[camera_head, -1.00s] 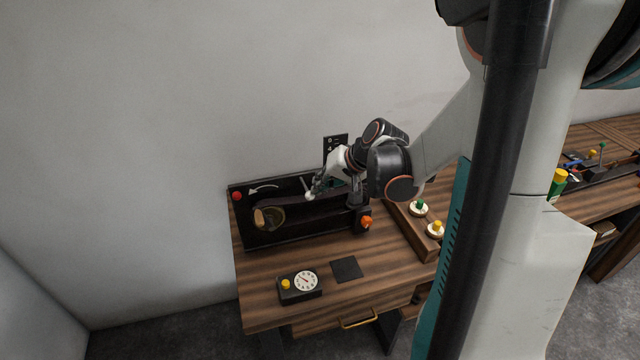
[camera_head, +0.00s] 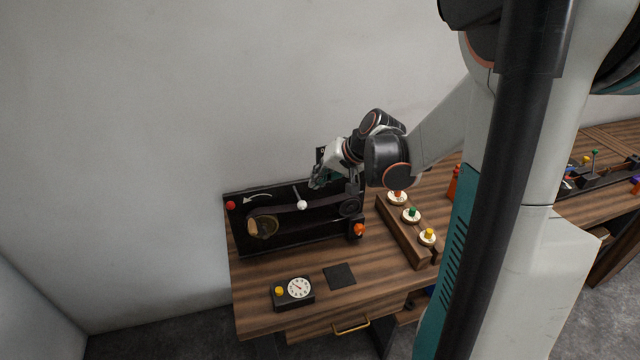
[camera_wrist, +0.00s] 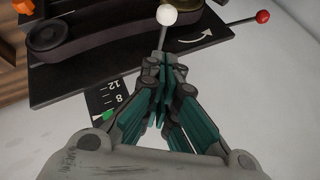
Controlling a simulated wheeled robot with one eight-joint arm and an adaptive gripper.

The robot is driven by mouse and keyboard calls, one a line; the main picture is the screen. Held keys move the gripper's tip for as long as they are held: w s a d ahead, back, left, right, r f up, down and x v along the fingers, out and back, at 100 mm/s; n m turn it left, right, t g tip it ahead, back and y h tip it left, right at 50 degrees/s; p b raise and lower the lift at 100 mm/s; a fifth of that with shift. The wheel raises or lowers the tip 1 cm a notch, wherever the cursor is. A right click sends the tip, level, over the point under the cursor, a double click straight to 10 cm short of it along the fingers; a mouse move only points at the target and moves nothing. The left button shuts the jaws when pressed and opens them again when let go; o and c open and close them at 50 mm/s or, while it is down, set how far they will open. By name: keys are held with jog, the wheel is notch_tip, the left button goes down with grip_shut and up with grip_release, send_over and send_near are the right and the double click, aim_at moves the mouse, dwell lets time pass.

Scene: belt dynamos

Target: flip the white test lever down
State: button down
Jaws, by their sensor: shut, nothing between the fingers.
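The white test lever is a thin rod with a white ball (camera_head: 301,204) on its end, on the black belt dynamo panel (camera_head: 290,235). In the head view the ball is lower than the rod's other end. My gripper (camera_head: 315,183) is shut and empty, just above and right of the ball, at the panel's upper edge. In the wrist view the white ball (camera_wrist: 167,14) stands just beyond the closed fingertips (camera_wrist: 162,58). The rod runs from it down toward the fingertips, which hide its base. I cannot tell whether they touch it.
A red ball lever (camera_head: 230,205) is at the panel's left, by a curved white arrow. An orange knob (camera_head: 359,230) is at its right. A dial box (camera_head: 293,293) and dark pad (camera_head: 340,275) lie in front. A button strip (camera_head: 408,232) stands right.

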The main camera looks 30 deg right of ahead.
jog(key=v, duration=1)
jog(key=n+g+h+p, duration=0.1)
jog(key=n+h+p, duration=0.1)
jog(key=h, duration=0.1)
send_over(298, 197)
jog(key=s, duration=0.3)
notch_tip(298, 197, down, 10)
jog(key=shift+s+d+f+b, duration=0.15)
jog(key=shift+f+b, duration=0.2)
jog(key=shift+f, duration=0.05)
